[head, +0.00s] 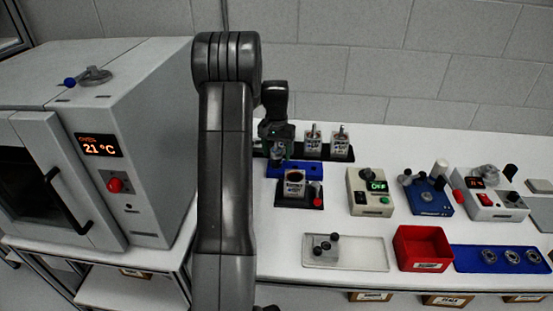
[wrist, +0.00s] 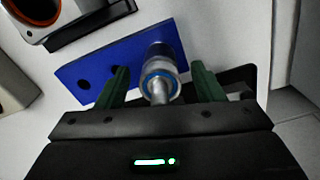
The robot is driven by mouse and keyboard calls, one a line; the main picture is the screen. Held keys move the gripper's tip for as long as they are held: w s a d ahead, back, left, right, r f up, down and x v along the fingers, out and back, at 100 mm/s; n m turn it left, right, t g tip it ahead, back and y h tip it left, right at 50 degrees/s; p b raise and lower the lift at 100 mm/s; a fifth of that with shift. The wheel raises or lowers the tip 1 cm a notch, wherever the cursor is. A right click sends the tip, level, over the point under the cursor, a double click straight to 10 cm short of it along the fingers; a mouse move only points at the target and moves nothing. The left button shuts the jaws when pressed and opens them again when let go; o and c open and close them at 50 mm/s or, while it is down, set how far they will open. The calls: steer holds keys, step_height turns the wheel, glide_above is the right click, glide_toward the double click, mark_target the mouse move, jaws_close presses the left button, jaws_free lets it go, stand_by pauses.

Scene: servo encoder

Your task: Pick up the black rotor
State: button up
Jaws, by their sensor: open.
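A rotor-like part (wrist: 160,65) with a dark body, silver metal, a blue ring and a thin shaft stands at the blue plate (wrist: 85,72) in the wrist view. My gripper (wrist: 160,72) is open, with one green finger on each side of the part. Gaps show between the fingers and the part. In the head view my gripper (head: 278,153) is above the blue plate (head: 313,171), left of centre. The part is small there and partly hidden by my gripper.
A dark fixture with a silver housing (head: 295,188) stands in front of the blue plate. Two more housings (head: 313,142) stand behind it.

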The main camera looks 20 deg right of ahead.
jaws_close()
steer(key=shift+r, duration=0.1)
steer(key=shift+r, duration=0.1)
